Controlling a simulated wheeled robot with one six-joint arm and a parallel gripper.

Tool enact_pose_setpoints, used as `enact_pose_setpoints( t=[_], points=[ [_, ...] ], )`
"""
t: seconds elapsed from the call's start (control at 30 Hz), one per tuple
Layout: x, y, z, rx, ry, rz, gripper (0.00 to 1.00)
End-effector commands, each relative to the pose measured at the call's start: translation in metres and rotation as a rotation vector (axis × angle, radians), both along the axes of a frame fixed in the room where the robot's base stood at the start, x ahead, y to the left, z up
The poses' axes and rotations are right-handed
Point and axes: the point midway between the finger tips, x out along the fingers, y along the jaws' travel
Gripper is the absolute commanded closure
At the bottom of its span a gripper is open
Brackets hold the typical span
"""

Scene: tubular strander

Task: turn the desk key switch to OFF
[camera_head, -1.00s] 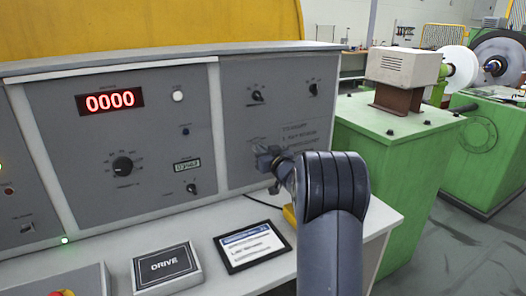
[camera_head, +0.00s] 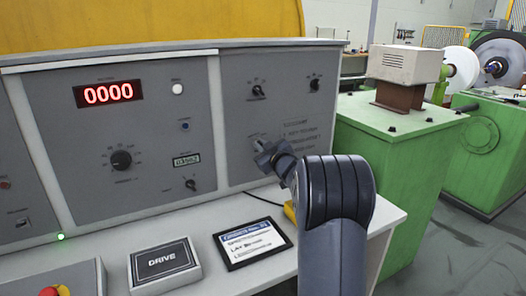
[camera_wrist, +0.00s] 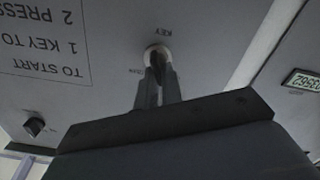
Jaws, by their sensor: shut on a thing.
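The key switch (camera_wrist: 155,52) is a pale round collar on the grey desk panel, with the word KEY beside it, upside down in the wrist view. My gripper (camera_wrist: 158,76) has its two dark fingers close together right at the collar, shut on the key. The key itself is mostly hidden between the fingers, and its exact angle cannot be read. A small label beside the collar is too blurred to read. In the head view my gripper (camera_head: 264,152) is against the right-hand panel and covers most of the switch.
Printed start steps (camera_wrist: 42,42) are beside the switch. Two black knobs (camera_head: 257,91) (camera_head: 314,84) sit above it. A red 0000 display (camera_head: 108,94), a DRIVE box (camera_head: 165,262) and a framed card (camera_head: 252,243) are to the left and below. A green machine (camera_head: 390,170) stands right.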

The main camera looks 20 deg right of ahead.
Motion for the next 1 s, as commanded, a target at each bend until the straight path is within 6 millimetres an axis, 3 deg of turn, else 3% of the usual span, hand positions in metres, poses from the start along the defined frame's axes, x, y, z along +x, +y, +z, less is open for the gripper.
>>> enact_pose_setpoints(
  t=[0.4,1.0],
  points=[
    [0.0000,0.0020,-0.0026,-0.255,-0.009,0.000,1.00],
    [0.0000,0.0025,-0.0018,-0.319,-0.010,0.001,1.00]
  ],
)
